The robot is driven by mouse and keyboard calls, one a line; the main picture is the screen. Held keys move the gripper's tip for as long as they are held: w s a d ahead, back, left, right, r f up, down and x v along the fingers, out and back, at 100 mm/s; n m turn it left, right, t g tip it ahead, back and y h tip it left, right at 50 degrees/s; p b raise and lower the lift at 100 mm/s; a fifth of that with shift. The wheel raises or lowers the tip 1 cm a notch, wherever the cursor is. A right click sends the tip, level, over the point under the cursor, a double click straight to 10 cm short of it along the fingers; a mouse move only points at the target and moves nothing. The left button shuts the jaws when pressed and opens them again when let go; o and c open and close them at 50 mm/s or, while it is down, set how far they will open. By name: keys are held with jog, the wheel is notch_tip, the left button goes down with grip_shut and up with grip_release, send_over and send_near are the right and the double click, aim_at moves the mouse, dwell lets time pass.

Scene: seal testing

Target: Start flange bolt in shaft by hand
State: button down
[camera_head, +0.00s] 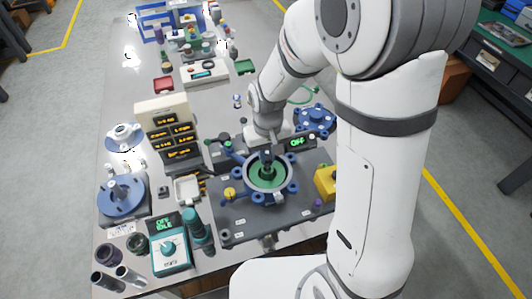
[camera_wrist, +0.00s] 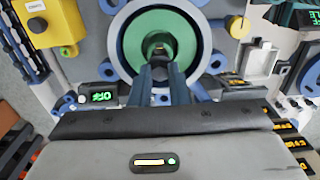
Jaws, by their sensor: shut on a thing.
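My gripper (camera_wrist: 162,72) points down at the middle of a round blue housing (camera_head: 287,190) on the grey test plate. In the wrist view its two dark fingers come together over the centre of the green shaft (camera_wrist: 138,38). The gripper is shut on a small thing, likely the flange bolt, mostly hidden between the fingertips. The shaft stands inside the pale ring (camera_wrist: 118,22) of the housing, which also shows in the head view. I cannot tell whether the bolt touches the shaft's hole.
A yellow block (camera_head: 325,183) stands right of the housing. A display reading OFF (camera_head: 299,142) is behind it.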

jog(key=shift+f, duration=0.45)
jog(key=shift+f+b, duration=1)
jog(key=shift+b, duration=0.1)
dwell(0.6)
jog(key=m, duration=0.4)
dwell(0.5)
jog(key=shift+m, duration=0.4)
jog(key=m, duration=0.3)
jog(key=shift+b, duration=0.4)
